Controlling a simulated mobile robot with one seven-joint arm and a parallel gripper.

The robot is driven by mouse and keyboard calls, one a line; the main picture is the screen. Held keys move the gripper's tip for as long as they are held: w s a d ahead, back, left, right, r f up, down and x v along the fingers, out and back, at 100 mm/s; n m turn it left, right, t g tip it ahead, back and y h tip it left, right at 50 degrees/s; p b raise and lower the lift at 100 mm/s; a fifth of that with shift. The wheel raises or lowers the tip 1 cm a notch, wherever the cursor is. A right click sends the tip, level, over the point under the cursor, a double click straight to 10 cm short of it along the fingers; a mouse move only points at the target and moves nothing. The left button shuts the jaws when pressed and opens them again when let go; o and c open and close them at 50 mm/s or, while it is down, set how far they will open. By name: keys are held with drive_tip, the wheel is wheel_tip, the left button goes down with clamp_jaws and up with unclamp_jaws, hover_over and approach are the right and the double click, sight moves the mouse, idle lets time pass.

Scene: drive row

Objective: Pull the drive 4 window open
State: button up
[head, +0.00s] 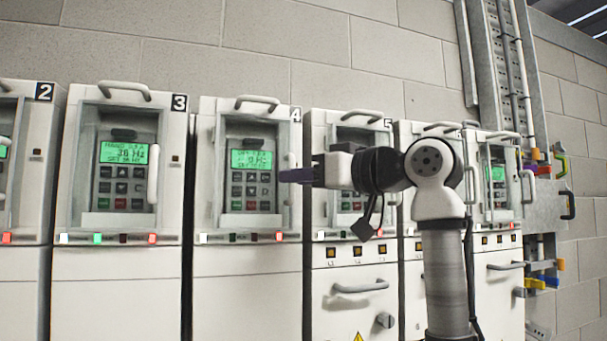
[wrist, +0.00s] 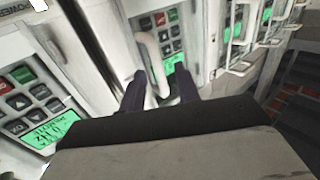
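Drive 4 (head: 250,260) is the white cabinet left of centre in the head view, with its number at the top right. Its window (head: 236,128) looks shut over a green display and keypad. In the wrist view, which is upside down, the white handle (wrist: 152,58) shows between the two dark fingers of my gripper (wrist: 160,88). The fingers are open, with a gap on both sides of the handle. I cannot tell how deep the handle sits between them.
Drive 3 (head: 115,270) stands close on the left, and drive 5 (head: 345,265) close on the right behind my arm. A top handle (head: 257,100) sticks out above the drive 4 window. Small lights line the ledge below it. Pipes and coloured hooks are at the far right.

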clamp_jaws()
drive_tip(key=shift+s, duration=0.1)
idle(0.3)
